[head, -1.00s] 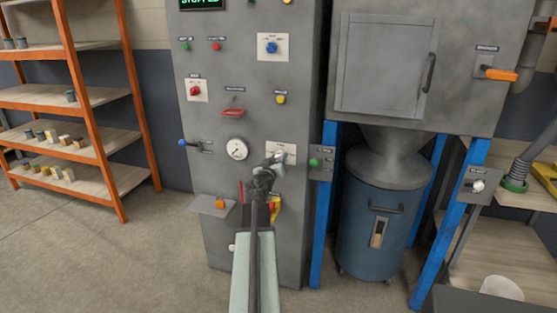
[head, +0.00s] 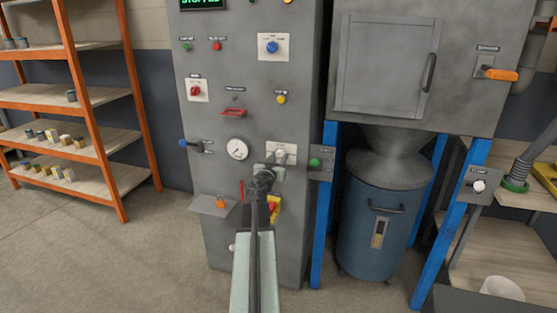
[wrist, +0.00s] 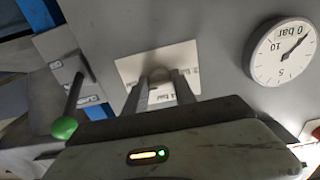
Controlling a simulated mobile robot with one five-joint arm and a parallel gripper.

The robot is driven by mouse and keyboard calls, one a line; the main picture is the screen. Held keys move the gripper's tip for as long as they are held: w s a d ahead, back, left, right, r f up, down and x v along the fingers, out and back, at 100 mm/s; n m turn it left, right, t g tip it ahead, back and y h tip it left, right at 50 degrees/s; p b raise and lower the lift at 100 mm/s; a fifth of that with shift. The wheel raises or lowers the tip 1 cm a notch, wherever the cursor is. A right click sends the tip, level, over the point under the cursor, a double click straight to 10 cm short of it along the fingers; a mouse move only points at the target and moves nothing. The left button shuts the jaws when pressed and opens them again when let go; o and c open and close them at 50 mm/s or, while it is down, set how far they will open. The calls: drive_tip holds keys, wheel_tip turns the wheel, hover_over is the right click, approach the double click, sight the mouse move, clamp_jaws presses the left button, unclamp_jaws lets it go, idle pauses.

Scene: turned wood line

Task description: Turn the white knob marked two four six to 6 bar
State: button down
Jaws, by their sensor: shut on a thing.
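The white knob (head: 281,154) sits on a pale label plate on the grey cabinet front. My gripper (head: 273,165) is at the knob, partly covering its plate from below in the head view. In the wrist view, my gripper's two fingers (wrist: 161,88) are shut on the white knob (wrist: 161,76), one on each side. The plate (wrist: 128,68) appears upside down, with print partly hidden by the fingers. The knob's setting cannot be read. A round pressure gauge (wrist: 283,53) beside it has a dark needle; it also shows in the head view (head: 237,148).
A green-tipped control (head: 315,163) on a side bracket is close to the right; its green end (wrist: 64,127) is near my gripper in the wrist view. A blue-handled lever (head: 184,143) and a small shelf (head: 212,206) are to the left. Blue posts stand right of the cabinet.

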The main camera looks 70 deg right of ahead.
drive_tip(key=c, duration=1)
unclamp_jaws()
drive_tip(key=shift+a, duration=0.1)
drive_tip(key=a, duration=0.7)
drive_tip(key=shift+s+a, duration=0.25)
drive_tip(key=shift+a, duration=0.1)
